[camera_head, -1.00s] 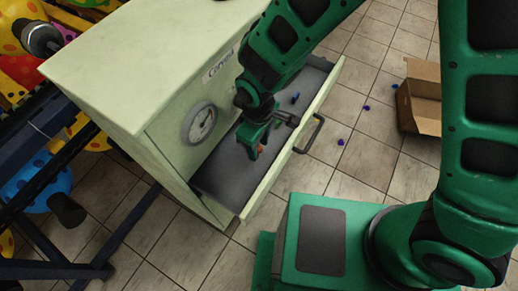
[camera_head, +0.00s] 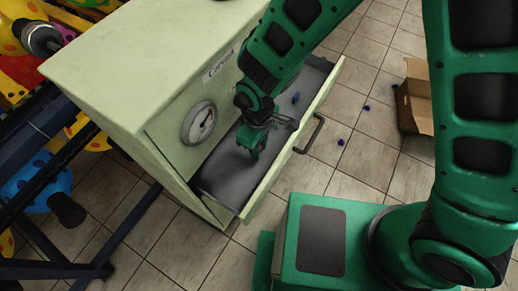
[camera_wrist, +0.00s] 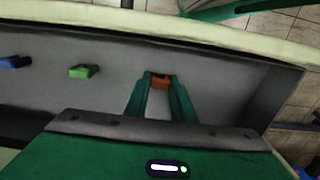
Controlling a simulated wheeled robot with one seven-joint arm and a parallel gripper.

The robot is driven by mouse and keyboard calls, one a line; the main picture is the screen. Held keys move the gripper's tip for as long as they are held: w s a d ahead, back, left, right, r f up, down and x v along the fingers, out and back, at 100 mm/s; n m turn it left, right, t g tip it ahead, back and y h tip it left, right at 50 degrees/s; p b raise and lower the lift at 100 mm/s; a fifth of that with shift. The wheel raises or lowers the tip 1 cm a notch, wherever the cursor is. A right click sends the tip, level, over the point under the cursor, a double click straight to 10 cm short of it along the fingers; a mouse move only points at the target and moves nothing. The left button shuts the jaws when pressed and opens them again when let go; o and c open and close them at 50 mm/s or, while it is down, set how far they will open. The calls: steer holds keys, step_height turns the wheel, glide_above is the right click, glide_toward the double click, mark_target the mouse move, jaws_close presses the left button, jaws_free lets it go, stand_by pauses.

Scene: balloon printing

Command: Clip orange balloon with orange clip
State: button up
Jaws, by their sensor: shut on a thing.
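My gripper (camera_head: 254,153) reaches down into the open drawer of the pale green cabinet. In the wrist view, its two green fingers (camera_wrist: 160,78) are closed on the orange clip (camera_wrist: 160,83), which sits between the fingertips over the grey drawer floor. Whether the clip touches the floor cannot be told. In the head view the clip is hidden by the gripper. Several balloons hang at the left edge, among them a yellow one with orange spots (camera_head: 28,37); I cannot pick out a plainly orange one.
A green clip (camera_wrist: 84,71) and a blue clip (camera_wrist: 15,62) lie in the drawer (camera_head: 226,186). The drawer front and handle (camera_head: 312,134) stand close to my gripper. The cabinet top (camera_head: 140,50) is bare. A cardboard box (camera_head: 416,97) and small purple bits lie on the tiles.

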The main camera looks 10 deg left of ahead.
steer(key=shift+r, duration=0.1)
step_height(320, 180, up, 10)
stand_by(1.6)
